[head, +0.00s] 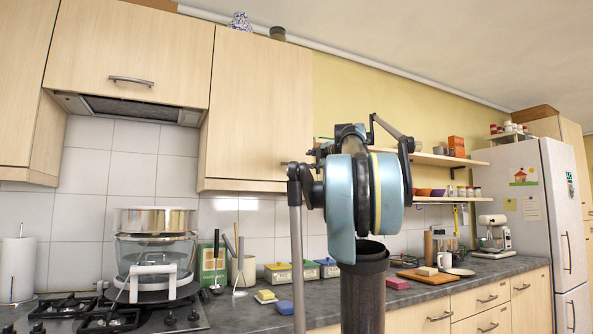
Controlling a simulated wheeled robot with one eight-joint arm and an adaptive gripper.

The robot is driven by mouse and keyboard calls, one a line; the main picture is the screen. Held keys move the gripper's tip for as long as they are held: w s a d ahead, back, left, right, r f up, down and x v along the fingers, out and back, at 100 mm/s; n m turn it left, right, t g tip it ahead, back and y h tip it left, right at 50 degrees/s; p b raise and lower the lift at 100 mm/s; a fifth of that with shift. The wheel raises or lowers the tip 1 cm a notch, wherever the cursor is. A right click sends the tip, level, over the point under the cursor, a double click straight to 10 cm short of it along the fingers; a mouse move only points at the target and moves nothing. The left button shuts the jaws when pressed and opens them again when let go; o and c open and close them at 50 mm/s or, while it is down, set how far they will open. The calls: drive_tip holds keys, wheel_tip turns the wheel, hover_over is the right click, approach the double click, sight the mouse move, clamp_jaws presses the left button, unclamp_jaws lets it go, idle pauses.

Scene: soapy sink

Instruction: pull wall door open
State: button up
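Several pale wood wall cabinet doors hang above the counter, and all look shut. The tall wall door (256,100) is left of centre, and my arm overlaps its lower right edge. A wider wall door (130,50) with a horizontal metal handle (131,80) sits above the range hood. Part of another wall door (25,80) shows at the far left. My arm, with light blue caps and dark links, stands upright at the centre. Dark jointed parts (350,137) show at its top. My fingertips cannot be made out clearly, nor any contact with a door.
A glass pot with a metal top (155,250) stands on the gas hob (110,318). Utensils, sponges and small boxes line the dark counter (245,308). Open shelves (440,158) hang right of my arm. A white fridge (520,210) stands at the right.

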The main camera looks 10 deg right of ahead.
sight(298, 165)
drive_tip(key=x, duration=1.5)
drive_tip(key=shift+f, duration=0.1)
